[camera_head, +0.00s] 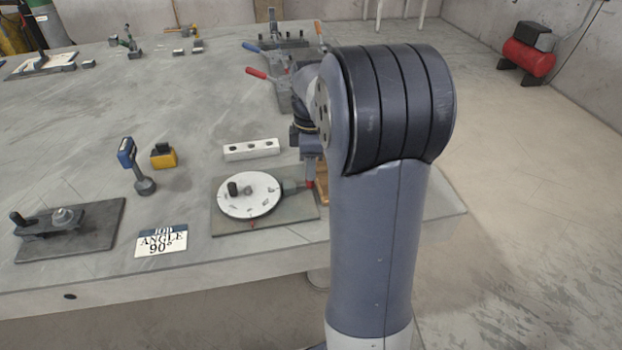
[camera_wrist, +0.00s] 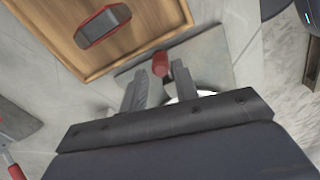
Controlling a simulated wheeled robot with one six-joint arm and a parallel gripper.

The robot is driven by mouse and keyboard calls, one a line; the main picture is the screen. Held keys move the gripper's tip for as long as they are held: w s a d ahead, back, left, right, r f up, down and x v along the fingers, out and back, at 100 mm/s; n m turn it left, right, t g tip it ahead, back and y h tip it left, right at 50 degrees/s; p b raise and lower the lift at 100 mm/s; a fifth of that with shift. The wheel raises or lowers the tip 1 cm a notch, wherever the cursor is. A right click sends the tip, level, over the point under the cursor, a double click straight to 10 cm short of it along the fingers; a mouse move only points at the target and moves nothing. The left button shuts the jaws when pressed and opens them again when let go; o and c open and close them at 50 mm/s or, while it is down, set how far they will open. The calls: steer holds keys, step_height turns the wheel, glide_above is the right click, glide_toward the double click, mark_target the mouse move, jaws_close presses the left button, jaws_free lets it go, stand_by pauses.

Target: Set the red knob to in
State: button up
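The red knob (camera_head: 310,184) sits at the right end of a grey plunger housing (camera_head: 293,186), beside the white dial (camera_head: 262,205) on its dark base plate (camera_head: 225,229). In the wrist view the red knob (camera_wrist: 160,63) lies at the mouth of my gripper (camera_wrist: 157,74), between or just beyond the fingertips. The two fingers are apart, with a visible gap on the knob's left side; I see no clear grip on it. In the head view my gripper (camera_head: 311,150) points down just above the knob, partly hidden by my arm. The dial is mostly hidden in the wrist view.
A wooden tray (camera_wrist: 72,52) holding a dark, red-edged item (camera_wrist: 103,26) lies close by. A white block with holes (camera_head: 251,149), a "JOB ANGLE 90°" card (camera_head: 162,241), a yellow block (camera_head: 163,157) and a blue-headed tool (camera_head: 127,153) stand around the dial. Lever clamps (camera_head: 265,75) stand behind.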

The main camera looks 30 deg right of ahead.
steer(key=shift+f, duration=2.1)
steer(key=shift+c, duration=0.3)
jaws_close()
